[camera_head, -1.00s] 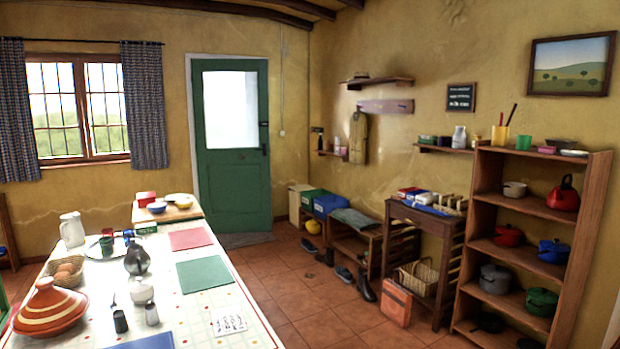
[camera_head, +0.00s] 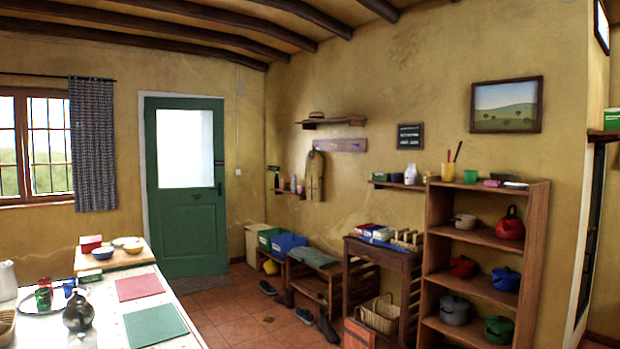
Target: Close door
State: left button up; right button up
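A green door (camera_head: 187,228) with a bright window pane (camera_head: 185,148) in its upper half stands in the back wall. Its dark handle (camera_head: 219,188) is on the right edge. A pale frame (camera_head: 143,180) shows along its left side and top, but hardly on the right side. I cannot tell whether the door is fully shut or slightly ajar. At the right edge, a pale upright (camera_head: 581,250) and a dark narrow panel (camera_head: 588,235) are partly cut off; I cannot tell whether this is another door. Neither of my grippers is in view.
A long table (camera_head: 188,338) with dishes and mats stands at the lower left. A wooden shelf (camera_head: 535,260) with pots, a low rack (camera_head: 345,290), a basket (camera_head: 380,314) and shoes (camera_head: 305,315) line the right wall. Tiled floor (camera_head: 235,310) lies open between them.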

aim_at(189, 238)
jog(key=z, duration=0.25)
jog(key=i+l+z, duration=0.15)
jog(key=i+z, duration=0.55)
jog(key=i+u, duration=0.1)
jog(key=i, duration=0.4)
jog(key=i+l+u, duration=0.1)
jog(key=i, duration=0.45)
jog(key=i+l+u, duration=0.1)
jog(key=i, duration=0.4)
jog(key=i+j+u, duration=0.1)
jog(key=i+u, duration=0.75)
jog(key=i+l+u, duration=0.15)
jog(key=i+u, duration=0.25)
jog(key=i+j+u, duration=0.15)
jog(key=i+u, duration=0.15)
jog(key=i, duration=0.45)
jog(key=i+u, duration=0.35)
jog(key=i, duration=0.4)
jog(key=i+u, duration=0.2)
jog(key=i, duration=0.3)
jog(key=i+l+u, duration=0.2)
jog(key=i, duration=0.35)
jog(key=i+l+u, duration=0.2)
jog(key=i, duration=0.3)
jog(key=i+j+z, duration=0.1)
jog(key=i+z, duration=0.15)
jog(key=z, duration=0.2)
jog(key=i+j+z, duration=0.2)
jog(key=z, duration=0.3)
jog(key=i, duration=0.05)
